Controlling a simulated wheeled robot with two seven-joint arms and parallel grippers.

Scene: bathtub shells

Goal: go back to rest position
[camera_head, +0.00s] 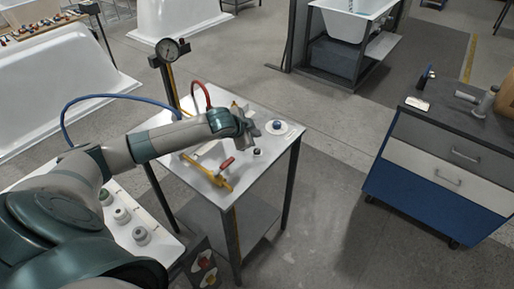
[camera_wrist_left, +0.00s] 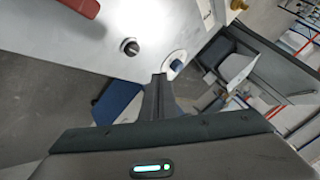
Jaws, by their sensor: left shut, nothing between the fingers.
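My left arm reaches in from the left in the head view, and its gripper (camera_head: 248,128) is over the white-topped table (camera_head: 268,178). In the left wrist view the gripper fingers (camera_wrist_left: 160,82) are together, with nothing seen between them. A round white piece with a blue centre (camera_head: 277,127) lies on the tabletop just right of the gripper; it also shows beyond the fingertips in the left wrist view (camera_wrist_left: 177,62). A small dark knob (camera_head: 258,152) is on the tabletop just below the gripper. My right gripper is not in view.
A yellow pipe with a red handle (camera_head: 226,164) lies on the table. A pressure gauge (camera_head: 172,49) stands at its back left corner, with blue and red hoses nearby. A blue drawer cabinet (camera_head: 432,198) is at right. White tub shells (camera_head: 58,84) stand behind. Floor between table and cabinet is clear.

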